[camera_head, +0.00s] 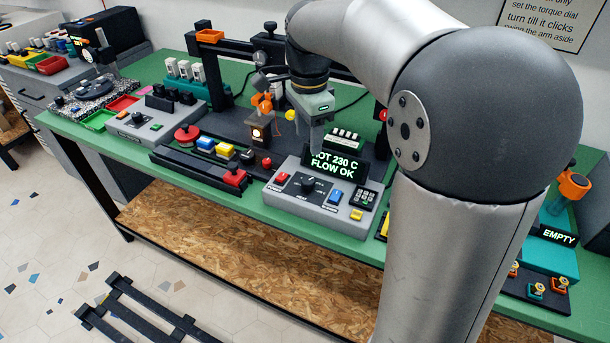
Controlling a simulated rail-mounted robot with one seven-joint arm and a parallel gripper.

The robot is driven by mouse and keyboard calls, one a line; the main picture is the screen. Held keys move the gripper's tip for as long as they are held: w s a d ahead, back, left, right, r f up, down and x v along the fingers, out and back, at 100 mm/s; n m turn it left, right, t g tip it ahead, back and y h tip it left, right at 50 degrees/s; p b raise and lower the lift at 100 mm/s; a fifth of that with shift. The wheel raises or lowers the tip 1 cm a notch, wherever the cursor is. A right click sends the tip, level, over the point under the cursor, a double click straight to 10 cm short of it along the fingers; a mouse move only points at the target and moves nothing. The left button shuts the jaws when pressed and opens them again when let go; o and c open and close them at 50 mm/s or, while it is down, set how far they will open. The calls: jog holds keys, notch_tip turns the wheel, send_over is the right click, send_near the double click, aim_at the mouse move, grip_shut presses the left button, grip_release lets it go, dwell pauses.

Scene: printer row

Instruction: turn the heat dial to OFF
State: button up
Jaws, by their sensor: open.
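The heat dial (308,181) is a black round knob on the sloped face of a grey control box (288,196). Lettering around the dial is too small to read surely, so its setting cannot be told. The box's black display (338,166) reads "HOT 230 C" and "FLOW OK" in green, its first letter partly covered. My gripper (317,150) points down above and behind the dial, in front of the display's left edge, and is apart from the dial. Its jaws are open, with nothing seen between them; the fingertips are small and partly blend with the box.
The box also has a red button (282,177), a blue switch (335,197), a yellow button (356,214) and a keypad (364,196). A printer's orange-and-black head (262,105) stands left of my gripper. My arm hides much of the right. A red block (235,178) lies left of the box.

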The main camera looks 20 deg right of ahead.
aim_at(308, 180)
notch_tip(308, 180, down, 12)
jog(key=shift+r, duration=0.1)
jog(key=shift+c, duration=0.3)
jog(key=c, duration=0.9)
